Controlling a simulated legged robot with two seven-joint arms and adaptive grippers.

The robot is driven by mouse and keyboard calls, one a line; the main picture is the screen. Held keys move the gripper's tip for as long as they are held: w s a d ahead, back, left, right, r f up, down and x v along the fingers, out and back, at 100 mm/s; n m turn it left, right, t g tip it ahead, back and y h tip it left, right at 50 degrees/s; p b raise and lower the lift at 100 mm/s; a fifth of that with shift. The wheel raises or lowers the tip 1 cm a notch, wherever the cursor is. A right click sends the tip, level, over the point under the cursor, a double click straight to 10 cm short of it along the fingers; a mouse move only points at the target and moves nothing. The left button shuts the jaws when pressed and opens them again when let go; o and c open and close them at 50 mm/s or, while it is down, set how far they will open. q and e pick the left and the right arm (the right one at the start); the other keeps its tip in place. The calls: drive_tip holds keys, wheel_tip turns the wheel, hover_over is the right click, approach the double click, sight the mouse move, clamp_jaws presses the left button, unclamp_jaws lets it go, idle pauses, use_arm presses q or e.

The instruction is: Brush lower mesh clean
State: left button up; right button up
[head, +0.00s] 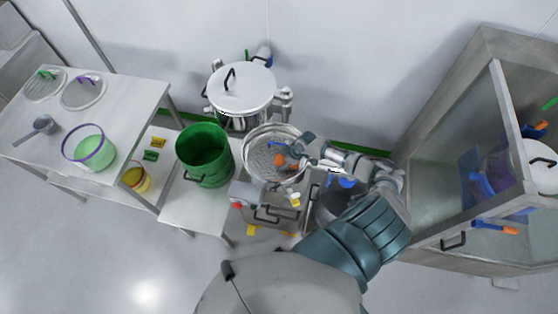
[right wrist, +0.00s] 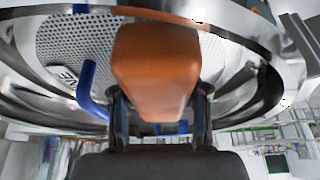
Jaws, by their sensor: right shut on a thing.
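The lower mesh (head: 258,163) is a round perforated screen inside a metal ring, in the middle of the head view. Its perforated surface also fills the upper part of the right wrist view (right wrist: 70,42). My right gripper (head: 291,160) reaches over the mesh from the right. It is shut on an orange-handled tool, apparently the brush (right wrist: 155,70), whose orange part also shows over the mesh in the head view (head: 280,160). Its bristles are hidden, so I cannot tell whether they touch the mesh. Any residue is too small to make out. My left gripper is not in view.
A lidded steel vessel (head: 241,90) stands behind the mesh. A green bucket (head: 204,153) stands close on its left. A table (head: 120,98) at the left holds a green-filled container (head: 89,147). A glass-fronted cabinet (head: 452,150) stands at the right.

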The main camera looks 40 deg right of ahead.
sight(261, 161)
drive_tip(key=shift+s+d, duration=0.35)
drive_tip(key=shift+s, duration=0.1)
drive_tip(key=shift+d+p, duration=0.1)
drive_tip(key=shift+p, duration=0.2)
drive_tip(key=shift+w, duration=0.15)
drive_tip(key=shift+w+a+b, duration=0.45)
drive_tip(key=shift+w+a, duration=0.5)
drive_tip(key=shift+w, duration=0.05)
drive_tip(key=shift+w+a+b, duration=0.4)
drive_tip(key=shift+w+a, duration=1)
drive_tip(key=shift+w, duration=0.3)
drive_tip(key=shift+w+a+f+b, duration=0.1)
drive_tip(key=shift+w+a+b, duration=0.5)
drive_tip(key=shift+w+a, duration=0.6)
wheel_tip(261, 161, up, 6)
drive_tip(key=p, duration=0.5)
drive_tip(key=shift+d+p, duration=0.1)
drive_tip(key=shift+p, duration=0.25)
